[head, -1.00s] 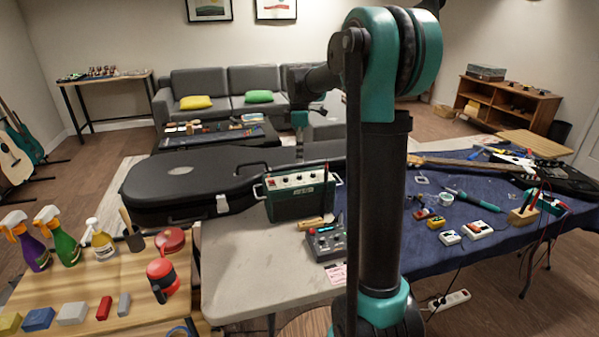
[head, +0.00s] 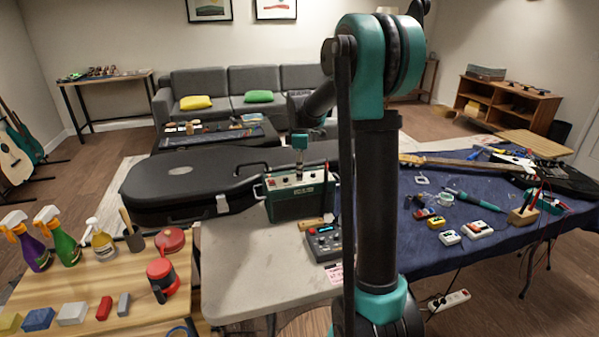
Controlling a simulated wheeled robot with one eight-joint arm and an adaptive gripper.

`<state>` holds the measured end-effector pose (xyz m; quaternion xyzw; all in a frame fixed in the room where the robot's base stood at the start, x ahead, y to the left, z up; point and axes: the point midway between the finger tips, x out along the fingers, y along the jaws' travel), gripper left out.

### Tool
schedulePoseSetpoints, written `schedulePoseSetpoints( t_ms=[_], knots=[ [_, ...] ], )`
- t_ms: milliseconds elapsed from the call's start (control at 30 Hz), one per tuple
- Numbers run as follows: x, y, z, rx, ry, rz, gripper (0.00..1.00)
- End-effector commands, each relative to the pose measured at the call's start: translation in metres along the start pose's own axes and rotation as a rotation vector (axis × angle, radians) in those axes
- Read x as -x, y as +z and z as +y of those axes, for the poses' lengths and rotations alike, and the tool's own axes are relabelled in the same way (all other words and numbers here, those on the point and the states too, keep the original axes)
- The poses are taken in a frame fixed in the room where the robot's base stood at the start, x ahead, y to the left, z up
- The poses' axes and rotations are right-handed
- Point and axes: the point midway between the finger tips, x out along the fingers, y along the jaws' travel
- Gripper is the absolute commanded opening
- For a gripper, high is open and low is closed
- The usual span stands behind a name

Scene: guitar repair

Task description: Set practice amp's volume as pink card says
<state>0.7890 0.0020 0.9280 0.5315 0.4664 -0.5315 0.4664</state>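The practice amp (head: 290,207) is a dark green box with a cream control panel on top, standing on the grey table in front of the black case. The pink card (head: 335,273) lies at the table's front edge, below the grey pedal-like device; its writing is too small to read. My gripper (head: 299,174) points down at the amp's top panel, near its knobs. It is small in view, and I cannot tell whether its fingers touch a knob or are open or shut. My arm hides what lies right of the amp.
The black guitar case (head: 170,185) lies behind the amp. The grey device (head: 323,243) with a red knob stands in front of it. A blue mat (head: 445,250) at right holds tools, pedals and a guitar. Spray bottles stand on the wooden table at left. The grey table's front left is bare.

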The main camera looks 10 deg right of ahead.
Motion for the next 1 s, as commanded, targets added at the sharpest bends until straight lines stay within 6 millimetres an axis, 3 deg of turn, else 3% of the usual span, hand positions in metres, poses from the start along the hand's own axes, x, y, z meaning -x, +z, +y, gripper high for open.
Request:
schedulePoseSetpoints(
  t_ms=[133,567,1000],
  knots=[
    [0.0001,0.0,0.0,0.0,0.0,0.0,0.0],
    [0.0002,0.0,0.0,-0.046,0.0,0.0,0.0],
    [0.0003,0.0,0.0001,-0.374,0.0,0.0,0.0]
  ],
)
